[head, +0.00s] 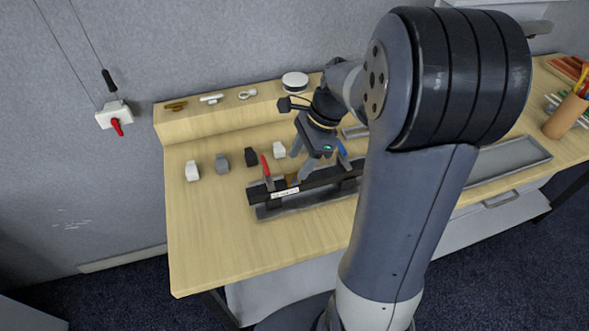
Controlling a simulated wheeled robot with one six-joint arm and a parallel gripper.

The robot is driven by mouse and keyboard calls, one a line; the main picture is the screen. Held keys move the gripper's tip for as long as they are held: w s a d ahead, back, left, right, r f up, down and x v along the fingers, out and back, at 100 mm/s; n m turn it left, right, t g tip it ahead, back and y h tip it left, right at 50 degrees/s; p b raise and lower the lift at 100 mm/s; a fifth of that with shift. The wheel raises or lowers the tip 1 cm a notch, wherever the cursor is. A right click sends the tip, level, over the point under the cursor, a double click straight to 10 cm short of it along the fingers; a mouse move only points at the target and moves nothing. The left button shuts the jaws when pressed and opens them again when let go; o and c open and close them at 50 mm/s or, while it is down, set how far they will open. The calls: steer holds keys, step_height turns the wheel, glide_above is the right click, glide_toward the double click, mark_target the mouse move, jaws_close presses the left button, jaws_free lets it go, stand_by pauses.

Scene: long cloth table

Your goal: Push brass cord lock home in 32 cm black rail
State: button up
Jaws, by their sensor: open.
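The black rail (319,187) lies in a grey holder on the table, with a white label near its left end. A small brass-brown piece, seemingly the brass cord lock (291,180), shows at the rail's top near that label. I cannot tell how deep it sits. My gripper (298,168) is open, pointing down over the rail's left part, with its fingers close to the brass piece. Whether they touch it is unclear. My arm hides the rail's right end.
A red-handled part (266,167) stands at the rail's left end, and a blue one (343,152) stands farther right. Several small blocks, including a grey block (222,162), stand behind. A raised ledge (215,116) holds small fittings. The table's front left is clear.

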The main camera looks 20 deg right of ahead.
mark_target(290, 177)
steer(key=v, duration=0.6)
steer(key=shift+f, duration=0.15)
steer(key=x, duration=1)
steer(key=shift+a+f, duration=0.15)
steer(key=shift+a, duration=0.05)
steer(key=shift+r+p, duration=0.3)
steer(key=shift+p, duration=0.05)
steer(key=shift+f, duration=0.1)
